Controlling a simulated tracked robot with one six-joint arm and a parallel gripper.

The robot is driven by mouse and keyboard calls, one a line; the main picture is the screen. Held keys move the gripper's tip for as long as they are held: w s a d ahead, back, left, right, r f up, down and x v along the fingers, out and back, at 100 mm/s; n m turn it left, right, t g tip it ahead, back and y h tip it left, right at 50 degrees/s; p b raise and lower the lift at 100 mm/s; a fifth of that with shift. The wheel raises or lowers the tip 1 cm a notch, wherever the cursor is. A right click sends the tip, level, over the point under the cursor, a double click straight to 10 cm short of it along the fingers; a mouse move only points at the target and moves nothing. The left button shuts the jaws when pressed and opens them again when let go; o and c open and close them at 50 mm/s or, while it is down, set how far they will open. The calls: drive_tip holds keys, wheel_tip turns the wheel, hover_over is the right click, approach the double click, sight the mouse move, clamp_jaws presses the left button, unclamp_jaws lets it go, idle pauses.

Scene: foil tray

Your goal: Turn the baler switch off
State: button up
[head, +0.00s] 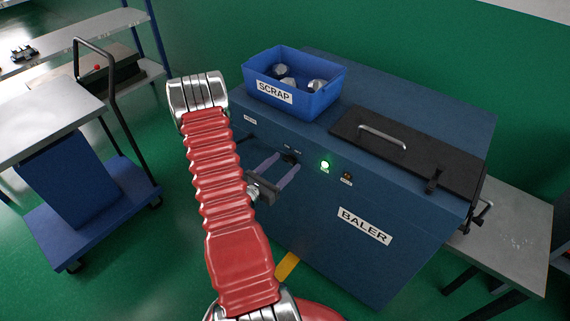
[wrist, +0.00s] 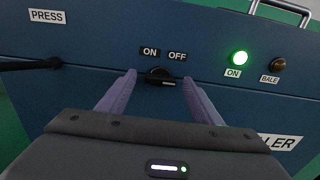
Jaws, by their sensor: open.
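The blue baler (head: 330,225) stands in the middle, marked BALER on its front. Its black rotary switch (wrist: 160,76) sits below the ON and OFF labels in the wrist view; the switch also shows in the head view (head: 291,157). The handle points to the right and slightly down. A green lamp (wrist: 239,58) marked ON is lit right of the switch. My gripper (wrist: 160,82) is open, its purple fingers on either side of the switch. I cannot tell whether either finger touches it. In the head view my gripper (head: 283,166) is in front of the panel.
A dark BALE button (wrist: 278,64) is right of the lamp. A PRESS label and a black lever (wrist: 30,65) are at left. A blue SCRAP bin (head: 320,102) and a black lid (head: 400,150) are on top. A cart (head: 100,215) stands left, a grey table (head: 515,225) right.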

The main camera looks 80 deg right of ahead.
drive_tip(key=shift+s+d, duration=0.25)
drive_tip(key=shift+d, duration=0.35)
drive_tip(key=shift+c, duration=0.3)
drive_tip(key=c, duration=0.9)
drive_tip(key=shift+a, duration=0.15)
drive_tip(key=shift+c, duration=0.5)
